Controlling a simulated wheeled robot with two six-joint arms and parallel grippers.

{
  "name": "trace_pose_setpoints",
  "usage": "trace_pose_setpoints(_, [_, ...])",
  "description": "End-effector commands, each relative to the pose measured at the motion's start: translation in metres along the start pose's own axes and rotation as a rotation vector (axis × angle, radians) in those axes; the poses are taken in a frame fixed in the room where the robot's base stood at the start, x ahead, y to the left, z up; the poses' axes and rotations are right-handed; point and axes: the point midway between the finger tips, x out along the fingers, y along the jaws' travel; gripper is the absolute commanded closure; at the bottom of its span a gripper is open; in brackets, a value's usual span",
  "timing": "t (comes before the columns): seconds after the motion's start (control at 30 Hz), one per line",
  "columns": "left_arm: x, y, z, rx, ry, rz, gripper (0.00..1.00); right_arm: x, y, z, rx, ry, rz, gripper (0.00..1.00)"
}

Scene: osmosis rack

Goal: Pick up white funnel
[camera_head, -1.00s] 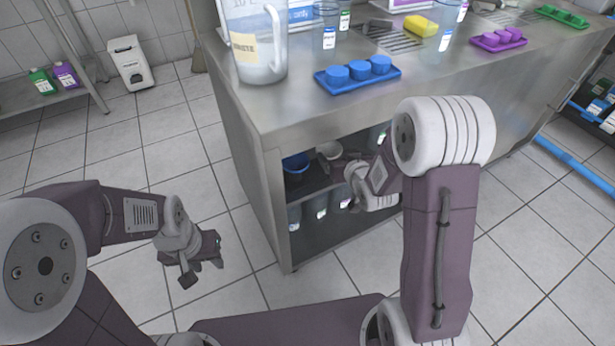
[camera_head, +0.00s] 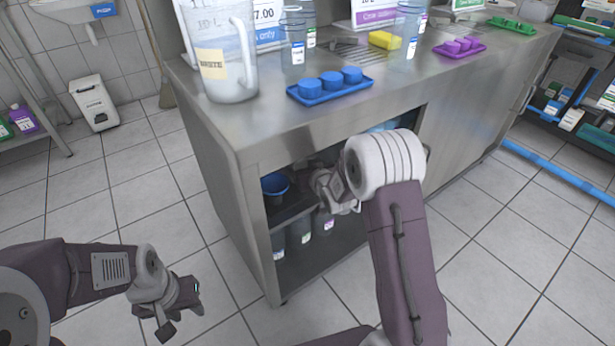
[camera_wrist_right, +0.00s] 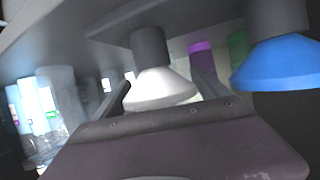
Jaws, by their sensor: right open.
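The white funnel (camera_wrist_right: 160,88) sits in a dark grey cylindrical holder (camera_wrist_right: 150,46) in the right wrist view, where the scene appears upside down. My right gripper (camera_wrist_right: 162,90) is open, with one finger on each side of the funnel. Contact cannot be told. In the head view my right gripper (camera_head: 306,172) is inside the counter's lower opening, and the white funnel is hidden there. My left gripper (camera_head: 184,308) hangs over the floor at lower left, away from the counter; its finger gap is unclear.
A blue funnel (camera_head: 275,183) in a holder stands left of my right gripper, on the shelf; it also shows in the wrist view (camera_wrist_right: 280,62). Labelled bottles (camera_head: 301,232) stand below. The steel counter (camera_head: 262,125) bears a jug (camera_head: 225,75) and a blue tray (camera_head: 330,92).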

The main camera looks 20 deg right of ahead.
Motion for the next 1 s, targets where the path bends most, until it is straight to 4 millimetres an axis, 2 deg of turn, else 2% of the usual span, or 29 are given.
trace_pose_setpoints(0.2, [0.0,0.0,0.0,0.0,0.001,0.0,0.64,0.003,0.0,-0.001,0.0,-0.001,0.0,0.15])
trace_pose_setpoints(0.23, [0.0,0.0,0.0,0.0,0.001,0.0,0.64,0.003,0.0,-0.001,0.0,-0.001,0.0,0.18])
trace_pose_setpoints(0.4, [0.0,0.0,0.0,0.0,0.001,0.0,0.64,0.002,0.0,-0.001,0.0,-0.001,0.0,0.65])
trace_pose_setpoints(0.7, [-0.002,0.0,0.0,0.0,0.001,0.0,0.64,0.002,0.0,-0.004,0.0,0.0,0.0,0.65])
trace_pose_setpoints(1.0, [-0.024,0.001,-0.003,0.0,0.001,0.0,0.64,0.0,-0.002,-0.029,0.0,0.0,0.0,0.65])
